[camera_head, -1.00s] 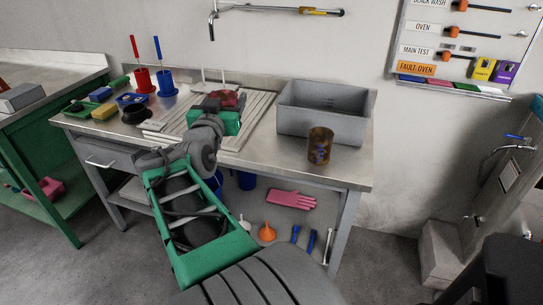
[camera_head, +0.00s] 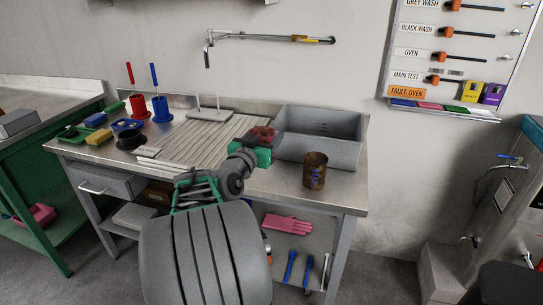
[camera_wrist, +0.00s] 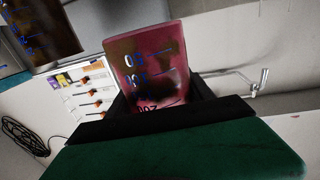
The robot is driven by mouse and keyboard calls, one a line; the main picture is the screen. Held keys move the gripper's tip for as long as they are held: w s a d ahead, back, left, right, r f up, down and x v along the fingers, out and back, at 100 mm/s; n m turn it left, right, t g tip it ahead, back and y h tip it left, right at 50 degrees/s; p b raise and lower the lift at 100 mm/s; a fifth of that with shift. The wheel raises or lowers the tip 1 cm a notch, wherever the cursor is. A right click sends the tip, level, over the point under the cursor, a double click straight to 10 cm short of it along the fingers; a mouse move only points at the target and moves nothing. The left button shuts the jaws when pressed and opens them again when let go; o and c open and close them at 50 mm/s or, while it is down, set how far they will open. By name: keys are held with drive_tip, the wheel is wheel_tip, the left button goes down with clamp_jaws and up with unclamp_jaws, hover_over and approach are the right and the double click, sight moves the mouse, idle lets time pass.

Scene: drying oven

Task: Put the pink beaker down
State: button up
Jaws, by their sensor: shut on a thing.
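The pink beaker (camera_head: 262,133), dark-stained, is held in my gripper (camera_head: 261,148), by the near left corner of the grey basin. In the wrist view the pink beaker (camera_wrist: 150,65) shows blue graduation marks and sits between the black fingers of my gripper (camera_wrist: 158,108), which are shut on it. In the head view the green gripper body hides the beaker's lower part, so I cannot tell whether it touches the bench.
A brown beaker (camera_head: 315,171) stands on the bench's front right, before the grey basin (camera_head: 334,151). The ribbed draining board (camera_head: 196,143) to the left is mostly clear. A red cup (camera_head: 139,108) and a blue cup (camera_head: 161,110) stand further left.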

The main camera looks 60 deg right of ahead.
drive_tip(key=d+f, duration=0.1)
drive_tip(key=f, duration=0.2)
drive_tip(key=d+f+b, duration=0.1)
drive_tip(key=d+f, duration=0.3)
drive_tip(key=f, duration=0.1)
drive_tip(key=shift+w+f+b, duration=0.3)
drive_tip(key=shift+b, duration=0.1)
drive_tip(key=shift+f, duration=0.25)
drive_tip(key=o, duration=1.3)
drive_tip(key=shift+r, duration=0.1)
drive_tip(key=shift+r, duration=0.1)
